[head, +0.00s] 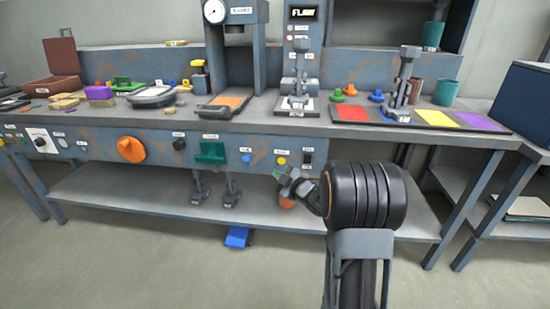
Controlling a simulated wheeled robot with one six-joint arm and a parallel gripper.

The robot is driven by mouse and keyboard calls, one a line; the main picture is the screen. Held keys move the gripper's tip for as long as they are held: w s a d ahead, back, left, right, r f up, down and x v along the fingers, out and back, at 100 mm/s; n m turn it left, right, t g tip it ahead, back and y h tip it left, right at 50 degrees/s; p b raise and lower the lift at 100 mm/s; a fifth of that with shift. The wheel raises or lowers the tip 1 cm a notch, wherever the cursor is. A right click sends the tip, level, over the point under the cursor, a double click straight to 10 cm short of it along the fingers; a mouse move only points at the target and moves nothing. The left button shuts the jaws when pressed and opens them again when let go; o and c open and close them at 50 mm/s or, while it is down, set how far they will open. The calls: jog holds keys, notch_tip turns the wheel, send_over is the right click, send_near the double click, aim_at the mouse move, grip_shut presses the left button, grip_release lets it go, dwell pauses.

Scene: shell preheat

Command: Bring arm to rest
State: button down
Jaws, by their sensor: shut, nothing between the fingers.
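My arm (365,195) rises from the bottom right of the head view, with its thick black ribbed joint in front of the bench. My gripper (284,178) points left, away from that joint, in front of the lower edge of the bench's front panel. It is small in the picture and looks shut and empty. Its fingertips are hard to make out against the panel. Whether it touches the panel cannot be told.
The bench (240,122) crosses the view, with a gauge press (235,50), a colored mat (437,117) and several small parts on top. An orange knob (131,149) and a green handle (210,152) are on its front panel. A blue pedal (237,237) is below. Floor in front is clear.

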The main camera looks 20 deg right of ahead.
jog(key=s+a+r+m+g+h+p, duration=0.1)
jog(key=s+r+m+g+h+p, duration=0.15)
jog(key=r+p, duration=0.7)
jog(key=s+a+r+m+g+h+p, duration=0.1)
jog(key=s+r+m+h+p, duration=0.25)
jog(key=r+p, duration=0.6)
jog(key=s+a+r+m+g+p, duration=0.3)
jog(key=s+r+p, duration=0.5)
jog(key=s, duration=0.3)
jog(key=s+a+r+m+g+y+p, duration=0.1)
jog(key=s+a+r+m+g+p, duration=0.3)
jog(key=s+r+p, duration=0.5)
jog(key=shift+s+a+r+g, duration=0.2)
jog(key=shift+s+a+g, duration=0.85)
jog(key=shift+a+g, duration=0.15)
